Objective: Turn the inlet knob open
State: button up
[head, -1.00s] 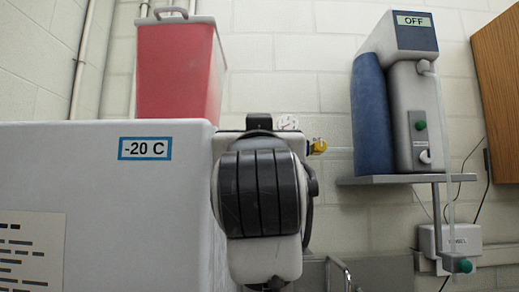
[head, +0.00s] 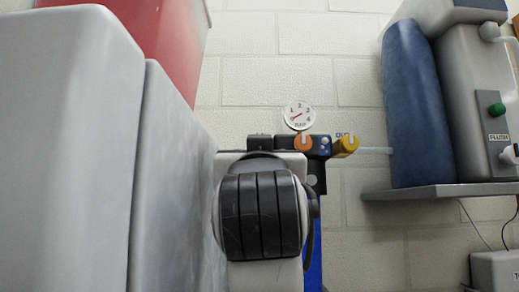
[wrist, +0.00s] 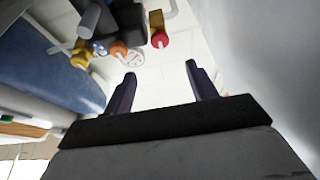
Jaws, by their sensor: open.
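A small valve assembly hangs by the pale wall, with a round gauge (head: 298,115), an orange knob (head: 303,143) and a yellow knob (head: 345,146) in the head view. The wrist view, tilted over, shows the yellow knob (wrist: 82,55), the orange knob (wrist: 118,48) and a red knob (wrist: 159,38) near its top. The red knob is hidden behind my arm in the head view. No readable label marks the inlet knob. My gripper (wrist: 160,75) is open and empty, its fingertips apart from the knobs. My arm hides it in the head view.
At right a shelf (head: 440,190) carries a grey machine and a blue cylinder (head: 412,105). A thin pale tube (head: 375,150) runs from the yellow knob toward the shelf.

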jog(key=p+x, duration=0.6)
jog(key=x, duration=0.7)
jog(key=shift+r, duration=0.25)
jog(key=shift+w, duration=0.1)
jog(key=c, duration=1)
